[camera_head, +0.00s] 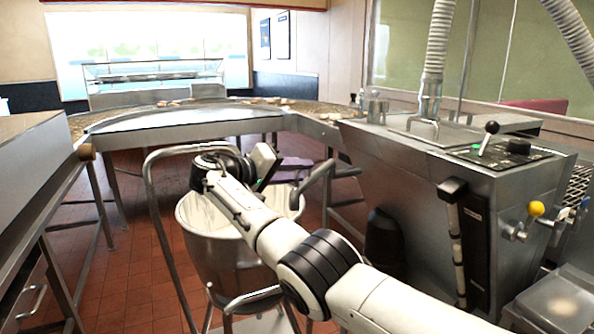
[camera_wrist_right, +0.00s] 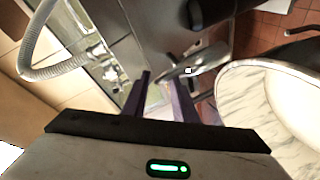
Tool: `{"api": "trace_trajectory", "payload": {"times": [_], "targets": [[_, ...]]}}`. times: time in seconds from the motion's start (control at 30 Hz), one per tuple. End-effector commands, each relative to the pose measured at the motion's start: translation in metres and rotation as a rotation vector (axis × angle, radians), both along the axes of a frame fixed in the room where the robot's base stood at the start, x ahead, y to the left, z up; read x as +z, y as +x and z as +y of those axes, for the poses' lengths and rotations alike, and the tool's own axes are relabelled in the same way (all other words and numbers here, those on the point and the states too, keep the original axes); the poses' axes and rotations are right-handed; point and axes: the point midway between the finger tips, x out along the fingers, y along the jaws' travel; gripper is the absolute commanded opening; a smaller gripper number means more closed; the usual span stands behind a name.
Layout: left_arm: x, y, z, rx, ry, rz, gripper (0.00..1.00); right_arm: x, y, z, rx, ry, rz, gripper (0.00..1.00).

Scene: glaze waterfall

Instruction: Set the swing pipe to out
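The swing pipe, a bent grey metal tube (camera_head: 318,181), juts left from the steel machine, with its end near the rim of the large bucket (camera_head: 232,243). My right gripper (camera_head: 298,165) is beside the pipe, on its left in the head view. In the right wrist view its two purple fingers (camera_wrist_right: 158,82) are apart with nothing held between them. The pipe (camera_wrist_right: 205,62) shows just beyond the fingertips there; I cannot tell whether they touch it. My left gripper is not in view.
The steel machine (camera_head: 400,165) stands right, with a black-knobbed lever (camera_head: 487,138), a yellow-knobbed valve (camera_head: 535,209) and hoses (camera_head: 437,55). A curved conveyor table (camera_head: 180,120) runs behind. A steel bench (camera_head: 35,150) is left. A bent rail (camera_head: 150,180) stands beside the bucket.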

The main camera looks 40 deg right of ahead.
Motion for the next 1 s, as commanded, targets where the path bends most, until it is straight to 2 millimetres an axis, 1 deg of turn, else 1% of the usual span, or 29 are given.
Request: {"api": "trace_trajectory", "payload": {"times": [0.17,0.27,0.37,0.5,0.6,0.7,0.83,1.0], "targets": [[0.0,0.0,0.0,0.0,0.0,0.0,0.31,0.002,0.001,0.003,0.004,-0.002,-0.003,0.26],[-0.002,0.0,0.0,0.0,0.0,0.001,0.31,0.004,0.0,0.013,0.004,-0.003,-0.004,0.26],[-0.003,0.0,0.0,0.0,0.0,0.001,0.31,0.007,-0.003,0.029,0.005,-0.002,-0.006,0.26],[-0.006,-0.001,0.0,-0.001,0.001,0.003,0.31,0.013,-0.007,0.057,0.006,-0.001,-0.003,0.26],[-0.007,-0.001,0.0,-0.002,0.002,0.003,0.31,0.017,-0.01,0.075,0.005,-0.001,-0.002,0.26],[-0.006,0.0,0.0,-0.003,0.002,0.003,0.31,0.02,-0.012,0.088,0.003,0.0,-0.002,0.26],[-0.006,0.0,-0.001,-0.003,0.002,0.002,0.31,0.022,-0.014,0.097,0.0,-0.001,-0.001,0.26],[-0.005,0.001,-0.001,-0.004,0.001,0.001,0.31,0.023,-0.015,0.1,-0.001,-0.001,0.0,0.26]]}}
